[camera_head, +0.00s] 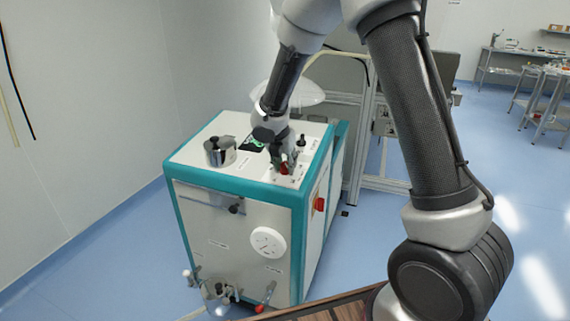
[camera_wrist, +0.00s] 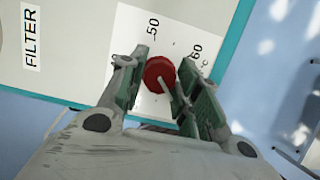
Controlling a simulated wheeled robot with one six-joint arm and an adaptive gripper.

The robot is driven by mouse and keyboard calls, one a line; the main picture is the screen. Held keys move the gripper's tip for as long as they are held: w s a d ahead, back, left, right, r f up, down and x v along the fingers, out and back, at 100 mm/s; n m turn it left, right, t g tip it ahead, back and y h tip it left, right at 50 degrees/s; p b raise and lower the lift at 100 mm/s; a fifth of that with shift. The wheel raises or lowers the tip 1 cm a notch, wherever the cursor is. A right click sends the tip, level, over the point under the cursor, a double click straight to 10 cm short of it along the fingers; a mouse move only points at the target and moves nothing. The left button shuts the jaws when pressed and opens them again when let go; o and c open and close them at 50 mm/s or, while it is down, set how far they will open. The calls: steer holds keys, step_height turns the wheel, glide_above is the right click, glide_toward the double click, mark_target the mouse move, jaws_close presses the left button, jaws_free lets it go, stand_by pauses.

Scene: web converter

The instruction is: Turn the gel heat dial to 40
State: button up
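The red gel heat dial (camera_wrist: 159,72) sits on a white scale plate (camera_wrist: 178,28) in the wrist view. The scale reads 50 at the top and 60 at the right; a mark at the left is partly hidden by a finger. A pale line runs down the dial's lower part, but I cannot tell its exact setting. My gripper (camera_wrist: 163,66) is open, with one finger on each side of the dial. The right finger is close to the dial; contact is unclear. In the head view, my gripper (camera_head: 286,158) is over the red dial (camera_head: 284,169) on the machine's top.
The white and teal machine (camera_head: 225,235) has a metal pot (camera_head: 219,152) on top, left of my gripper. A black knob (camera_head: 301,140) stands close behind the dial. A red switch (camera_head: 320,204) is on the right side. A FILTER label (camera_wrist: 31,38) lies left of the scale.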

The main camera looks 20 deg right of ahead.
steer(key=shift+m, duration=0.3)
steer(key=m+g+h, duration=0.1)
steer(key=m, duration=0.4)
steer(key=shift+w+a+m, duration=0.1)
steer(key=shift+m, duration=0.3)
steer(key=m+g, duration=0.1)
steer(key=m, duration=0.6)
steer(key=shift+w+g, duration=0.1)
steer(key=shift+g, duration=0.3)
steer(key=m, duration=0.3)
steer(key=m+g, duration=0.1)
steer(key=m, duration=0.2)
steer(key=shift+m+y, duration=0.3)
steer(key=m, duration=0.4)
steer(key=shift+w+g+y, duration=0.1)
steer(key=shift+g+y, duration=0.3)
steer(key=shift+m+y, duration=0.4)
steer(key=shift+m, duration=1.1)
steer(key=o, duration=1)
